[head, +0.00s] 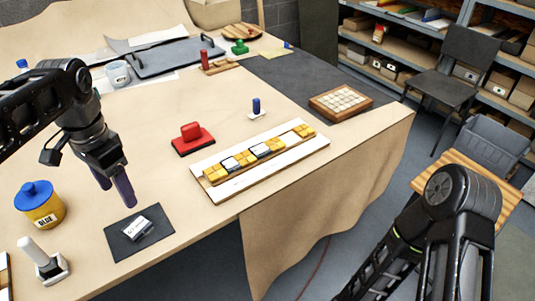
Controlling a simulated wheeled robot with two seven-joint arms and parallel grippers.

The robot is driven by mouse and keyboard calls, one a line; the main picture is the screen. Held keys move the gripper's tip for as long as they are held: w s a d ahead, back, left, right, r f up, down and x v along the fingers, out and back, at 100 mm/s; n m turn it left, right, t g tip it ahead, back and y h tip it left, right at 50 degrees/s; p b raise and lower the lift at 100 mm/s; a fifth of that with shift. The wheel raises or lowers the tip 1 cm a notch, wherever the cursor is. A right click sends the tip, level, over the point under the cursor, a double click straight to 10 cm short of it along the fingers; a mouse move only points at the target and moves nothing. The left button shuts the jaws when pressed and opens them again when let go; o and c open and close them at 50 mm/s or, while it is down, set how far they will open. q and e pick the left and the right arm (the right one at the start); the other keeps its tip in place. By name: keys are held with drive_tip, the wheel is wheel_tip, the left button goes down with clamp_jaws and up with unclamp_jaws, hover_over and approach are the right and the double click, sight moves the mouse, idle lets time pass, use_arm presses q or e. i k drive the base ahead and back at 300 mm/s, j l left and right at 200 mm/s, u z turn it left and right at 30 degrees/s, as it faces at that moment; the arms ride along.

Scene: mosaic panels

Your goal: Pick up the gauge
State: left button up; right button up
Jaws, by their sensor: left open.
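A small silver-grey block with dark print (138,229), which looks like the gauge, lies on a dark square mat (118,247) near the table's front left. My left gripper (113,185) hangs above the table, up and to the left of the block in the picture. Its two dark fingers are apart, point down, and have nothing between them. The fingers are clear of the block, and the block is in full view. Of my right arm only upper links show at the lower right; its gripper is out of the picture.
A yellow glue jar with a blue lid (40,207) and a white-handled tool (44,262) stand left of the mat. A red block tool (192,138) and a white panel with yellow tiles (300,150) lie to the right. Bare tabletop surrounds the mat's right side.

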sight(257, 113)
drive_tip(key=i+l, duration=1.35)
drive_tip(key=l, duration=0.2)
